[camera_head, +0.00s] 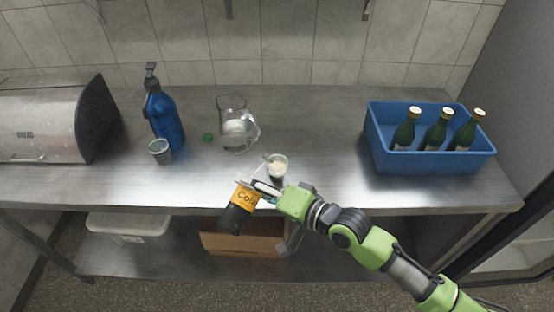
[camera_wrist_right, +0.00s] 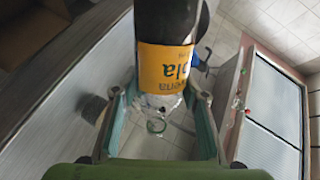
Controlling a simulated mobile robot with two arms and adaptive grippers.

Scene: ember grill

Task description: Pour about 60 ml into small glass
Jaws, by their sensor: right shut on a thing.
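My right gripper (camera_head: 262,188) is shut on a cola bottle (camera_head: 244,196) with an orange label. The bottle is tilted in front of the counter edge, its dark end at lower left and its clear end toward the upper right. A small glass (camera_head: 278,168) with something pale inside stands near the counter's front edge, just beyond the gripper; I cannot tell whether the bottle's mouth is over it. Another small glass (camera_head: 160,151) stands farther left. In the right wrist view the bottle (camera_wrist_right: 166,67) is between the fingers, dark liquid at its top end. My left gripper is not in view.
A blue crate (camera_head: 422,162) with three bottles is right. The counter (camera_head: 320,125) is clear between pitcher and crate.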

